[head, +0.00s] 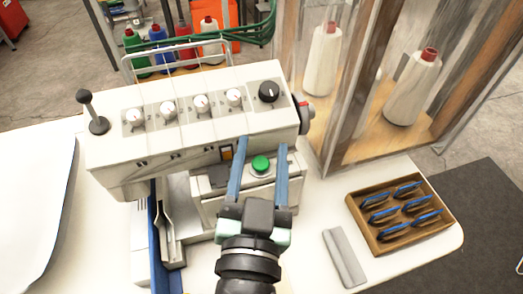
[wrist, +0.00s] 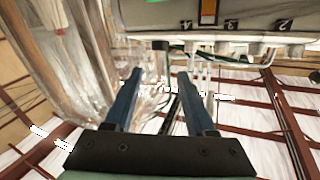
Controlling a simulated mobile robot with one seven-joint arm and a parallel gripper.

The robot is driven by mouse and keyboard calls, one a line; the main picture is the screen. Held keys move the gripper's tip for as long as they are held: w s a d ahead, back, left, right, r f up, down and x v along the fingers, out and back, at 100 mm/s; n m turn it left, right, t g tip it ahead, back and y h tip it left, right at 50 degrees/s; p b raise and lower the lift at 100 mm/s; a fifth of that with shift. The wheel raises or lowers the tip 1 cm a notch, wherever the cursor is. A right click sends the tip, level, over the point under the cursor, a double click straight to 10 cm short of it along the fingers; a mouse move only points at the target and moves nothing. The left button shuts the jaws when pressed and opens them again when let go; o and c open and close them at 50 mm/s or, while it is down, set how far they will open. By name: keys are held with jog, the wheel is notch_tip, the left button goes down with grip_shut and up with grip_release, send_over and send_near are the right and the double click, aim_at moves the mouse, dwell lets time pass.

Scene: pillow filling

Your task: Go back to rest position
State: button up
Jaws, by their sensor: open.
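My gripper (head: 260,150) is in the middle of the head view, with its two blue fingers spread apart and nothing between them. In the head view the fingers lie on either side of a green button (head: 261,163) on the sewing machine (head: 190,130); I cannot tell whether they touch it. In the wrist view my gripper (wrist: 172,75) is open and empty.
A wooden tray (head: 447,210) with several blue-edged clips lies right on the white table (head: 310,265). A grey flat piece (head: 344,257) lies beside it. A clear-walled cabinet (head: 350,150) holds white thread cones behind. White cloth (head: 35,200) lies left.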

notch_tip(320, 180, up, 36)
jog(key=s+n+t+y, duration=0.1)
jog(key=n+t, duration=0.1)
jog(key=t, duration=0.7)
jog(key=shift+s+d+f+n, duration=0.25)
jog(key=shift+s+d+n, duration=0.1)
jog(key=shift+d+n, duration=0.05)
